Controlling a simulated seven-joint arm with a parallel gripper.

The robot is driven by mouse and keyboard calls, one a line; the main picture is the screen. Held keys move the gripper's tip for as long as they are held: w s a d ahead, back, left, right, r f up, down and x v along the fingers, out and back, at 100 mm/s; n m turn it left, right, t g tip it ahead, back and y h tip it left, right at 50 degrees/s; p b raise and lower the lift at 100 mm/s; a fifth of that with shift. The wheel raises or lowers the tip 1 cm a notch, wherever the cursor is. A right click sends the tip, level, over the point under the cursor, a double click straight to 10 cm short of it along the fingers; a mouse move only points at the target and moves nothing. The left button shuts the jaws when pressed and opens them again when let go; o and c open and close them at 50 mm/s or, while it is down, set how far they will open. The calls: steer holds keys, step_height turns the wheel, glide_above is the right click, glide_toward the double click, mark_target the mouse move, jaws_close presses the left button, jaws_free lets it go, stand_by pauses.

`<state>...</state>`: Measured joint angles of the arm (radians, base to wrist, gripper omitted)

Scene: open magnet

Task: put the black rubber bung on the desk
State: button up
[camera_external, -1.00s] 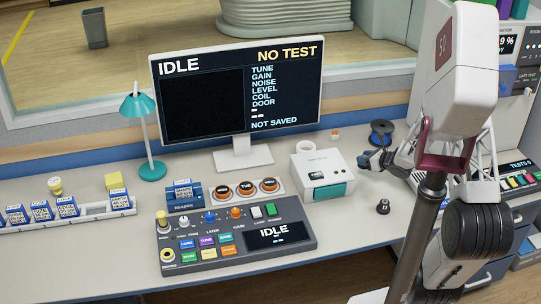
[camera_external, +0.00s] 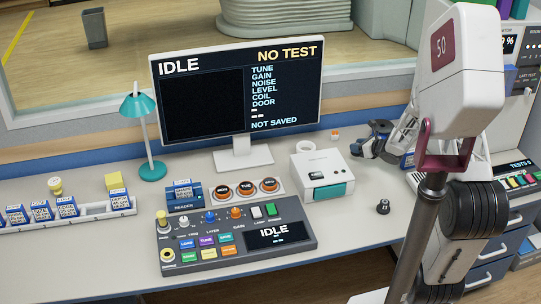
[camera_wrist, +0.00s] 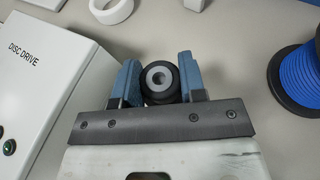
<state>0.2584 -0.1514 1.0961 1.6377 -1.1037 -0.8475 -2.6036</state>
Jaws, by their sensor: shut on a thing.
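My gripper (camera_wrist: 160,80) has its two blue fingers closed on the sides of a black round thing with a grey hollow centre, which I take for the black rubber bung (camera_wrist: 160,93). In the external view my gripper (camera_external: 366,148) is over the back right of the desk (camera_external: 345,230), right of the white disc drive. The bung cannot be told apart there. The wrist view shows bare desk (camera_wrist: 225,50) around the fingers; whether the bung touches it I cannot tell.
The disc drive (camera_external: 322,174) stands to the left, with a white ring (camera_external: 307,148) behind it. A blue cable spool (camera_wrist: 300,80) is close on the right. A small dark knob-like thing (camera_external: 383,206) stands nearer the front edge. Desk around it is clear.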

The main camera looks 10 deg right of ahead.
steer(key=shift+w+d+f, duration=0.15)
steer(key=shift+w, duration=1.55)
steer(key=shift+w+d+f, duration=0.15)
steer(key=shift+w, duration=1.55)
steer(key=shift+f, duration=1.75)
steer(key=shift+f, duration=0.15)
steer(key=o, duration=0.9)
